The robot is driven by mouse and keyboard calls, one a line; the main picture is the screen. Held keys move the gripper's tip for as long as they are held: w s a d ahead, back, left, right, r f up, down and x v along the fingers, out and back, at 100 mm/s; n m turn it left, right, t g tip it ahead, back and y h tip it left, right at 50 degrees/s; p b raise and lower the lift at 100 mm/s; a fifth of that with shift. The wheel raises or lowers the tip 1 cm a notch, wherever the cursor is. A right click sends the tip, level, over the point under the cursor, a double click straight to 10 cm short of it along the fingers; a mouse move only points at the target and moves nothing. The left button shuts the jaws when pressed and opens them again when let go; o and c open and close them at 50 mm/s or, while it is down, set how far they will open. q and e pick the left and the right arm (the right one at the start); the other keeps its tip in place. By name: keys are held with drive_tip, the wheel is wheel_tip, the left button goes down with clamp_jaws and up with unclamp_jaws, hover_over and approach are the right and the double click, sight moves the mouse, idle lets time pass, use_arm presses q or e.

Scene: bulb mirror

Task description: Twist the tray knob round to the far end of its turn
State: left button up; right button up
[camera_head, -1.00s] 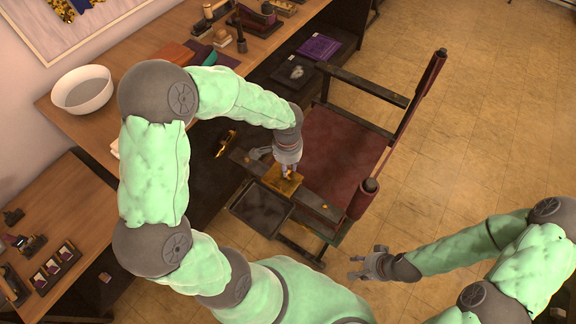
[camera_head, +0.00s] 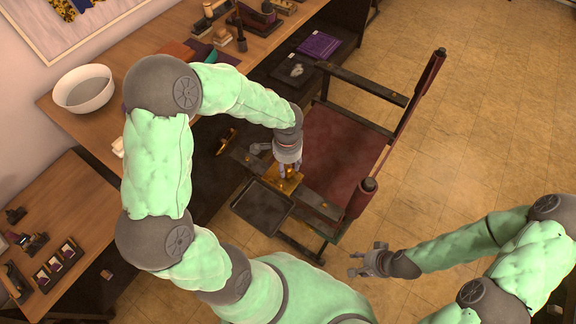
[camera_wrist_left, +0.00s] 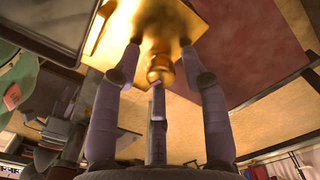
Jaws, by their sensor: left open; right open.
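The tray knob (camera_wrist_left: 160,70) is a small rounded golden piece on a square golden plate (camera_wrist_left: 155,18). In the head view the plate (camera_head: 285,186) sits on the chair's near armrest, beside a flat black tray (camera_head: 262,207). My left gripper (camera_head: 288,171) points down over the plate. In the left wrist view its fingers (camera_wrist_left: 160,52) are spread open around the knob, with one finger in front of it; whether any finger touches it, I cannot tell. The knob is hidden by the gripper in the head view. My right gripper (camera_head: 366,261) is open and empty, over the floor.
A chair with a dark red seat (camera_head: 340,145) and a red-padded post (camera_head: 362,198) stands under and right of my left gripper. A long wooden table (camera_head: 110,122) with a white bowl (camera_head: 83,90) is at left. The tiled floor (camera_head: 480,110) is clear at right.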

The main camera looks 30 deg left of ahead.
use_arm(q)
drive_tip(key=shift+n+b, duration=1.4)
drive_tip(key=shift+n, duration=1.4)
drive_tip(key=shift+n+b, duration=0.95)
drive_tip(key=shift+n, duration=0.55)
drive_tip(key=shift+n+b, duration=0.45)
drive_tip(key=shift+n, duration=0.75)
clamp_jaws()
